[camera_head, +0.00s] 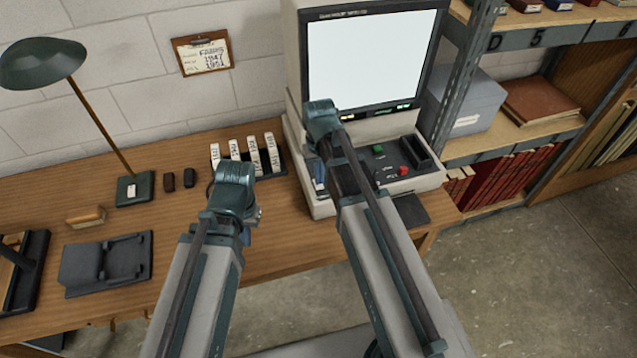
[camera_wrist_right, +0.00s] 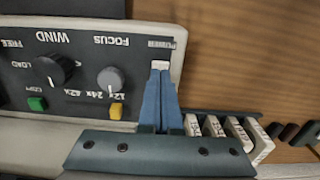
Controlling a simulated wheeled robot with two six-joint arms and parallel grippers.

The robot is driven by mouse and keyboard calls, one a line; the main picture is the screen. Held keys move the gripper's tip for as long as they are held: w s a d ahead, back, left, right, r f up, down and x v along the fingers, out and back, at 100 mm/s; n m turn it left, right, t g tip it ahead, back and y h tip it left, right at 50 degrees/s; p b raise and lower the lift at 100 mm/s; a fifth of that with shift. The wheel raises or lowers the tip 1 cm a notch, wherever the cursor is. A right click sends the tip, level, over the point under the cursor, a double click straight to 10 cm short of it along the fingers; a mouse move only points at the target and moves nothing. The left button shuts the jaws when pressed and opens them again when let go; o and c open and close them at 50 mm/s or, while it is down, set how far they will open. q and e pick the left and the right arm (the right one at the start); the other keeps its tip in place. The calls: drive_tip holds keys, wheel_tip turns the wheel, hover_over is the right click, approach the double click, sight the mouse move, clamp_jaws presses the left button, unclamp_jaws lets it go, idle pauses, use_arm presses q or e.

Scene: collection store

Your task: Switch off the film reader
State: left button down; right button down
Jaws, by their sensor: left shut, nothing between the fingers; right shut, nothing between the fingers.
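The film reader (camera_head: 293,80) stands at the back right of the desk, with its screen (camera_head: 372,60) lit bright white. In the right wrist view its dark control panel (camera_wrist_right: 85,52) shows knobs, a green button, a yellow button and a white switch (camera_wrist_right: 160,65) under the word POWER. My right gripper (camera_wrist_right: 165,82) has its blue fingers together and empty, with the tips right at the white switch; I cannot tell whether they touch it. In the head view my right arm partly hides the panel. My left arm is over the desk, its fingers hidden behind it.
Boxed film reels (camera_head: 246,160) stand in a rack left of the reader. A green desk lamp (camera_head: 134,188) and a dark holder (camera_head: 106,262) are further left. A metal shelf (camera_head: 468,60) stands close on the reader's right.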

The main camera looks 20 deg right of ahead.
drive_tip(key=shift+f+b, duration=0.95)
idle(0.5)
drive_tip(key=shift+r, duration=0.15)
wheel_tip(320, 180, up, 7)
drive_tip(key=p, duration=0.7)
drive_tip(key=s+a+n+h, duration=0.1)
drive_tip(key=s+a+n, duration=0.2)
drive_tip(key=s+a, duration=0.7)
drive_tip(key=s, duration=0.4)
drive_tip(key=shift+s+a, duration=0.15)
drive_tip(key=shift+a, duration=0.1)
